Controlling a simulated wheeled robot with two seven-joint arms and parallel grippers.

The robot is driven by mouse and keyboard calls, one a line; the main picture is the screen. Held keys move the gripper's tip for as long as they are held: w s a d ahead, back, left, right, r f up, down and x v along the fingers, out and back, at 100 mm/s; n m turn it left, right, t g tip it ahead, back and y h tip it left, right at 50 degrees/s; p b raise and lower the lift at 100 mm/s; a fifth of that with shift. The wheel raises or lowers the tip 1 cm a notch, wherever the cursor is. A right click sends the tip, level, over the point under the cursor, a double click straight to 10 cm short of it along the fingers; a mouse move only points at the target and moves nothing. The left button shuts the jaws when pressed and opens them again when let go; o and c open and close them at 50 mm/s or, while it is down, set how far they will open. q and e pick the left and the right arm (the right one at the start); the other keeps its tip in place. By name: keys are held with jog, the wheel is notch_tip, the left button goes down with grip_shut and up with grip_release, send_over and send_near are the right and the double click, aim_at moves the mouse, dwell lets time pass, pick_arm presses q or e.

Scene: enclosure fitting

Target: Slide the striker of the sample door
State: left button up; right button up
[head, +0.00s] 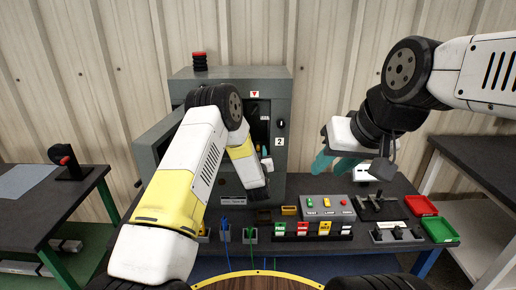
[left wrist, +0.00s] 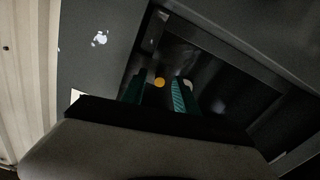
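The grey enclosure (head: 282,88) stands on the table at the centre of the head view, its front open on a dark interior. A grey panel (head: 152,150), which looks like its door swung out, shows at the left, partly behind my left arm. The striker cannot be made out.
A yellow disc (left wrist: 159,82) shows inside the enclosure. A button box (head: 326,207), several coloured blocks and a red tray (head: 420,205) and green tray (head: 440,229) lie on the table. A red-topped beacon (head: 200,61) stands on the enclosure. Side tables flank both sides.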

pick_arm(q)
jog(key=shift+w, duration=0.45)
grip_shut()
dwell(1.1)
